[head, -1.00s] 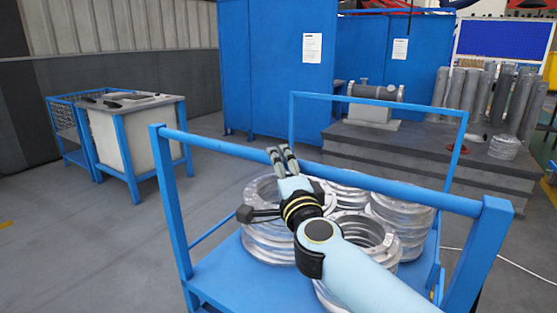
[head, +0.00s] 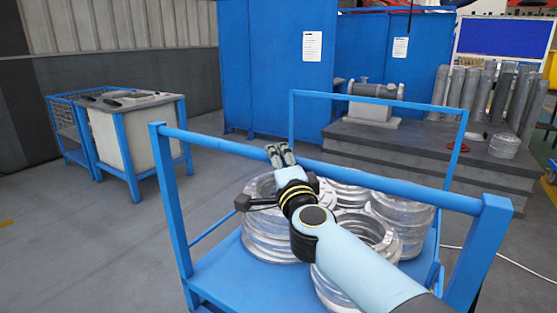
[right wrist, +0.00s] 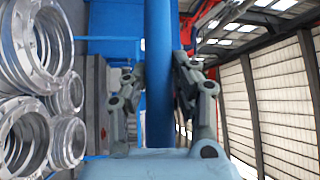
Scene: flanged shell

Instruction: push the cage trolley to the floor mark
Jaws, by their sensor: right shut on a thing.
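The blue cage trolley (head: 230,276) stands right in front of me, with a flat deck and a tubular frame at each end. Its near top rail (head: 390,187) runs across the view and slopes down to the right. My right gripper (head: 281,155) is at this rail, left of its middle. In the right wrist view the rail (right wrist: 159,40) passes between the fingers of the gripper (right wrist: 158,85), which is shut on it. My left gripper is not in view. I cannot make out a floor mark for certain; a short yellow strip (head: 6,223) shows at the left edge.
Stacked metal flanged rings (head: 268,236) stand on the deck. A grey stepped platform (head: 375,148) with pipes and a metal cylinder lies beyond the trolley. Blue cabinets (head: 275,70) stand behind, a bin in a blue frame (head: 138,140) at left. Floor between bin and trolley is clear.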

